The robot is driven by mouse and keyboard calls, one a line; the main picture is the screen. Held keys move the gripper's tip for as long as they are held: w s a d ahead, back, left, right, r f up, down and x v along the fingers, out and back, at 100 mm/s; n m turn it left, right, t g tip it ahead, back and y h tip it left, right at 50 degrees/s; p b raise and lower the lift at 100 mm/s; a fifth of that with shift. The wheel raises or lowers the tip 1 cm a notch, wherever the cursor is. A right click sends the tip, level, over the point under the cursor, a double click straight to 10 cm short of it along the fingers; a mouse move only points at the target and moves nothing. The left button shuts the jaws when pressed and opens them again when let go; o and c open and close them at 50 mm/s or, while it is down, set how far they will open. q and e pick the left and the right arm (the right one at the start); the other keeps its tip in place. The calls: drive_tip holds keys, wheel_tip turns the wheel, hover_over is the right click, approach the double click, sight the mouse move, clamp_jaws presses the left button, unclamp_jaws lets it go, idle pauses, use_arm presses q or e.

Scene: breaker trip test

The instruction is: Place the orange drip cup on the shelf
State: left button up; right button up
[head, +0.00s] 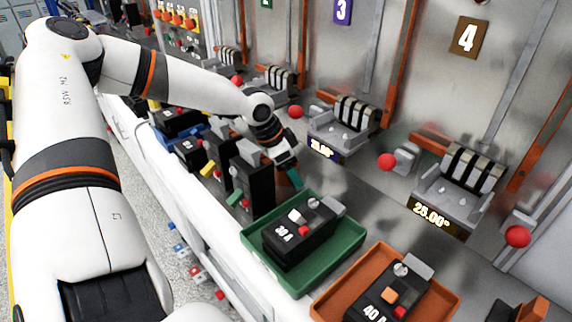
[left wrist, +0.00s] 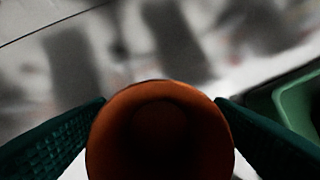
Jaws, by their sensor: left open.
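The orange drip cup (left wrist: 160,125) shows in the left wrist view, seen into its dark mouth, between the two green fingers of my left gripper (head: 289,172). The gripper is open, with one finger on each side of the cup. Whether the fingers touch the cup cannot be told. No surface is clearly recognizable as the shelf. My right gripper is not in view.
A green tray (head: 351,251) with a 30 A breaker (head: 300,234) lies just in front of the gripper. An orange tray (head: 325,305) with a 40 A breaker (head: 386,294) is nearer. Black breakers (head: 250,180) stand left. Grey sockets (head: 460,185) line the back panel.

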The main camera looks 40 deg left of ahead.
use_arm(q)
drive_tip(key=shift+c, duration=0.5)
drive_tip(key=c, duration=0.9)
drive_tip(key=shift+c, duration=0.7)
drive_tip(key=shift+r, duration=0.5)
wheel_tip(320, 180, up, 12)
drive_tip(key=s+d+b, duration=0.1)
drive_tip(key=s+d, duration=0.1)
drive_tip(key=d, duration=0.3)
drive_tip(key=s+d, duration=0.2)
drive_tip(key=d, duration=0.4)
drive_tip(key=s+d+f+b, duration=0.1)
drive_tip(key=s+d, duration=0.1)
drive_tip(key=d, duration=0.3)
drive_tip(key=shift+s+d+b, duration=0.2)
drive_tip(key=shift+d+b, duration=0.15)
drive_tip(key=shift+d, duration=0.05)
